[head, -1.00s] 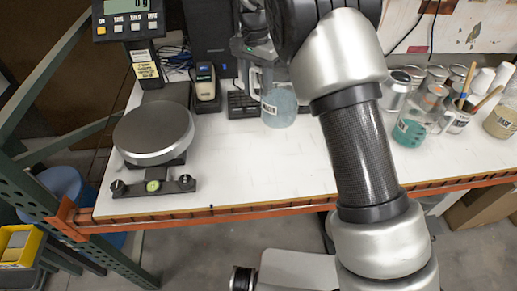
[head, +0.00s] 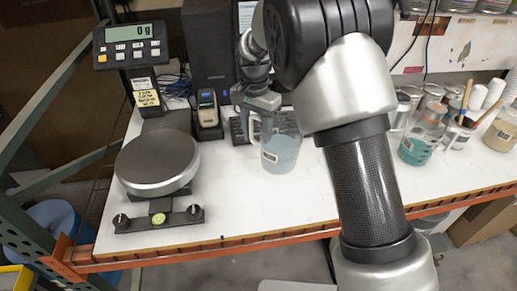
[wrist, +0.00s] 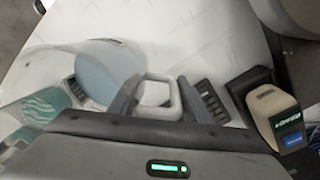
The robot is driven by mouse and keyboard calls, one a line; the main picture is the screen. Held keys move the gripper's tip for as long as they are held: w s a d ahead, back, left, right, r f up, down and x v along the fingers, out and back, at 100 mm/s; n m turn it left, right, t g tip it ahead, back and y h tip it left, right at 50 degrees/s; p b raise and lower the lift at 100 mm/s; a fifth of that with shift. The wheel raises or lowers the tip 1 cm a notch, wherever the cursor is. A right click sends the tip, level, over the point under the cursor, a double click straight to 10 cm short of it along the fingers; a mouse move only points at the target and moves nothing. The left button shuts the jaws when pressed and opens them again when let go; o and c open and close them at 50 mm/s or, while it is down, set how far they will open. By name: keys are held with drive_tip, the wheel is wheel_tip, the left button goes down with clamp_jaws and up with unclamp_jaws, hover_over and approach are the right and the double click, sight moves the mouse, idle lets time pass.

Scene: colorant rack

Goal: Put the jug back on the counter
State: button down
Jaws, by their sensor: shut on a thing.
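The jug (head: 280,154), clear with pale blue liquid and a white label, is upright over the middle of the white counter (head: 245,200) in the head view. I cannot tell whether its base touches the counter. My gripper (head: 257,108) is shut on the jug's handle from the upper left. In the wrist view, the pale handle (wrist: 160,97) is between the two dark fingers of my gripper (wrist: 160,100), with the jug's blue contents (wrist: 108,72) beyond. My arm hides part of the counter to the right.
A scale (head: 157,163) reading 0 g stands to the left. A jug of teal liquid (head: 415,150) and other containers stand at the right. The counter in front of the jug is clear.

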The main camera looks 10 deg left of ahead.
sight(257, 142)
drive_tip(key=shift+f, duration=2.2)
drive_tip(key=shift+f, duration=0.1)
drive_tip(key=c, duration=1)
unclamp_jaws()
drive_tip(key=shift+f, duration=0.1)
